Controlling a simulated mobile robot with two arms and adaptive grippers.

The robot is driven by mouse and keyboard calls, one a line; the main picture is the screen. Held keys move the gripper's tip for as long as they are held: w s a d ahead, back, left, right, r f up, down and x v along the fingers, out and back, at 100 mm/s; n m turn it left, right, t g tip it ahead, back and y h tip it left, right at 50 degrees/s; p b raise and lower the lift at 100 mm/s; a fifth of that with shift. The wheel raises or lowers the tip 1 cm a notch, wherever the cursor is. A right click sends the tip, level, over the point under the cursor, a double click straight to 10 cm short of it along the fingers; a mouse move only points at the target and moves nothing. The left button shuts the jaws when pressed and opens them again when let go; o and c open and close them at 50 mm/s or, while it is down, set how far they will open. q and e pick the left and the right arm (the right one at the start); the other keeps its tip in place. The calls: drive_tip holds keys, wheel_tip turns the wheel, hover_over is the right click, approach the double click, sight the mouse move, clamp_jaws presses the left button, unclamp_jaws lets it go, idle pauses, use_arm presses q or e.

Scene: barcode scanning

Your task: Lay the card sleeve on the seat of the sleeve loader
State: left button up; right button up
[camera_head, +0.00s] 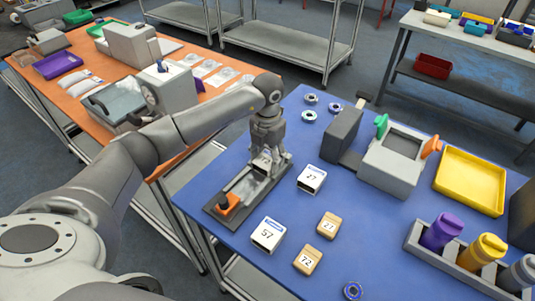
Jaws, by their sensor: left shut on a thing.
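My left gripper (266,153) reaches in from the left and points down over the blue table. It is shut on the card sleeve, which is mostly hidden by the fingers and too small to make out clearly. Below the fingers is a long dark-based device with a pale channel and an orange block (229,203) at its near end; it looks like the sleeve loader (212,209). The fingertips are over its far half. I cannot tell whether the sleeve touches the seat. My right gripper is not in view.
Numbered white boxes (268,235) and tan boxes (307,260) stand right of the loader. A grey machine (392,168), a yellow tray (470,181) and a rack of bottles (415,240) are farther right. Small rings (309,115) lie behind. An orange table (84,45) stands at the left.

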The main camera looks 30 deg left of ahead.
sight(267, 158)
use_arm(q)
drive_tip(key=shift+f, duration=0.1)
drive_tip(key=o, duration=0.8)
drive_tip(key=shift+r, duration=0.35)
wheel_tip(267, 158, up, 12)
drive_tip(key=b, duration=0.3)
drive_tip(key=shift+f, duration=0.15)
